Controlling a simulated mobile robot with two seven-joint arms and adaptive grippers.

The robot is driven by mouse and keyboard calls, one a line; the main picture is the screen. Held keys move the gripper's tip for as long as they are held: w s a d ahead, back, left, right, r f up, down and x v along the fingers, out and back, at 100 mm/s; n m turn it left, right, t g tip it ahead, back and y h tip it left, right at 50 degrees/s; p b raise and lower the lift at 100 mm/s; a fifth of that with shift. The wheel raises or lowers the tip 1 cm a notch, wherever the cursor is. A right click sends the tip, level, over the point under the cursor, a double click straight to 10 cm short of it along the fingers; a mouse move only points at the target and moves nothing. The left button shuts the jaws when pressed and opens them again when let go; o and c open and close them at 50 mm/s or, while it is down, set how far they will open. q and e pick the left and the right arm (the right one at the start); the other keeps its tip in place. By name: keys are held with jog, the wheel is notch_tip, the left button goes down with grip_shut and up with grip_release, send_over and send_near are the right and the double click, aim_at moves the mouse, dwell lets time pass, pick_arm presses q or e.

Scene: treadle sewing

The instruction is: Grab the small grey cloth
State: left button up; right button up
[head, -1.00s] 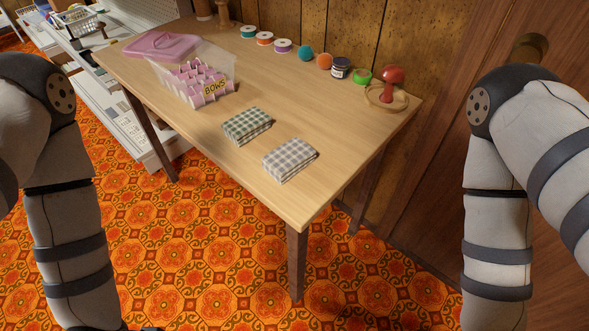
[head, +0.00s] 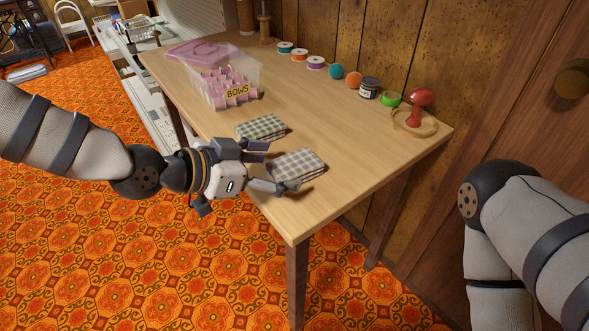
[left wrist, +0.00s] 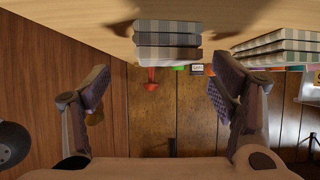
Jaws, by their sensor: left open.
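The small grey checked cloth (head: 298,164) lies folded on the front part of the wooden table (head: 350,160). A green checked folded cloth (head: 262,128) lies beside it, farther to the left. My left gripper (head: 272,169) is open at the table's front edge, with its fingers pointing at the grey cloth; one finger partly overlaps the cloth's near side in the head view. In the left wrist view, the grey cloth (left wrist: 168,40) sits ahead, between the open fingers (left wrist: 160,88), and nothing is held. The green cloth (left wrist: 280,45) is to the right there. My right gripper is out of view.
A clear box labelled BOWS (head: 232,88) stands toward the table's left end. Several spools and small items line the wall side, with a red mushroom-shaped item (head: 421,104) at the far right corner. The tabletop around the grey cloth's right side is bare.

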aim_at(294, 163)
pick_arm(q)
jog(key=x, duration=0.5)
jog(key=shift+w+d+r, duration=0.1)
jog(key=shift+w+d, duration=0.15)
jog(key=shift+w, duration=0.15)
jog(key=shift+r, duration=0.1)
jog(key=shift+c, duration=0.5)
jog(key=c, duration=1.2)
jog(key=shift+o, duration=0.2)
